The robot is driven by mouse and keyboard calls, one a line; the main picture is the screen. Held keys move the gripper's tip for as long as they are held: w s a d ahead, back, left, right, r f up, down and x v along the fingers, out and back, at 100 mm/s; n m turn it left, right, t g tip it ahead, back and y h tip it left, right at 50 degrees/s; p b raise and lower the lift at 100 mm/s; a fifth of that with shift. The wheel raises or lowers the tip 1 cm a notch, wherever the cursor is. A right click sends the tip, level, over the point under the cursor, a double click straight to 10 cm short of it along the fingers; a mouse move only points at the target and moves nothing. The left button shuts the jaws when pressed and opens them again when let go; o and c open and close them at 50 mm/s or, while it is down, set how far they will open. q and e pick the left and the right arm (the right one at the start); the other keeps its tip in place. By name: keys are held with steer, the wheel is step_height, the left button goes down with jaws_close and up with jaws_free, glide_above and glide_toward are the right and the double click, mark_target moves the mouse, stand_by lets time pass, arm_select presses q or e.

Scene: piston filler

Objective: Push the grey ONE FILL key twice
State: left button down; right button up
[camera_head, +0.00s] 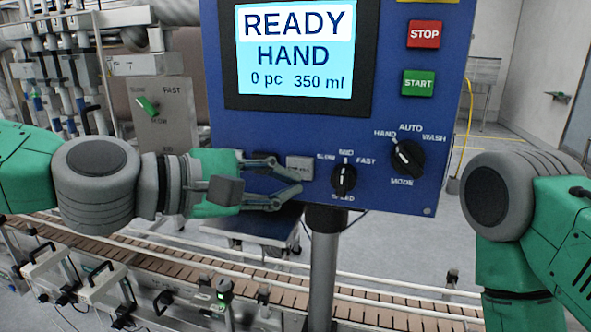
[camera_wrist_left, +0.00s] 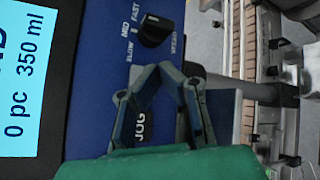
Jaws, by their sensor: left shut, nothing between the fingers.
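The grey key (camera_head: 299,168) sits low on the blue control panel, left of the speed knob. Its lettering is too small to read, and the fingers partly cover it. My left gripper (camera_head: 289,177) is at the key from the left, shut and empty. In the left wrist view my left gripper (camera_wrist_left: 171,70) has its fingers in front of the panel's lower part, beside a JOG label. I cannot tell whether the fingertips touch the key. The display (camera_head: 294,52) reads READY, HAND, 0 pc, 350 ml. My right gripper is out of view.
The speed knob (camera_head: 344,180) is close to the right of the key, with the mode knob (camera_head: 407,158) beyond it. The red STOP key (camera_head: 425,34) and green START key (camera_head: 418,83) are higher up. A conveyor (camera_head: 395,318) runs below the panel.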

mark_target(300, 169)
arm_select(q)
steer(key=shift+w+d, duration=0.15)
steer(key=shift+w, duration=0.55)
steer(key=shift+d, duration=0.35)
steer(key=shift+a, duration=0.2)
stand_by(0.4)
steer(key=shift+w, duration=0.15)
steer(key=shift+w+d, duration=0.2)
steer(key=shift+d, duration=0.05)
